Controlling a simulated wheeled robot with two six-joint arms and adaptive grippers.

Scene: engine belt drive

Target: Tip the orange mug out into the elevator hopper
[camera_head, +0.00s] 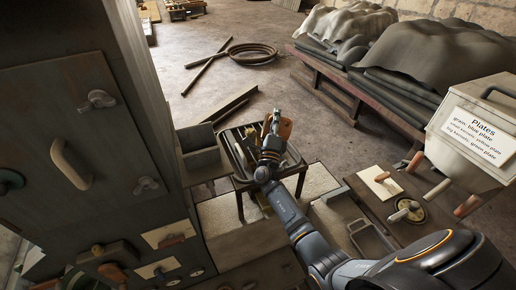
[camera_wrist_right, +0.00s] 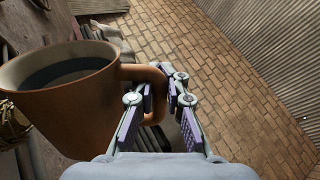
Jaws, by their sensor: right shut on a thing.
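The orange mug (camera_wrist_right: 66,95) fills the left of the right wrist view, roughly upright, with something dark inside. My right gripper (camera_wrist_right: 158,103) is shut on its handle. In the head view the mug (camera_head: 285,128) shows partly behind my right gripper (camera_head: 271,140), above a small dark slatted stand. A grey open-topped box (camera_head: 198,138), which looks like the elevator hopper, stands left of the gripper against the tall cabinet. The mug is apart from it, to its right. I cannot see into the bottom of the box. My left gripper is out of view.
A bin with a "Plates" sign (camera_head: 482,135) stands at right, above a board with handles (camera_head: 385,183). A covered pallet stack (camera_head: 390,75) is behind. A coiled hose (camera_head: 252,54) lies on open floor.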

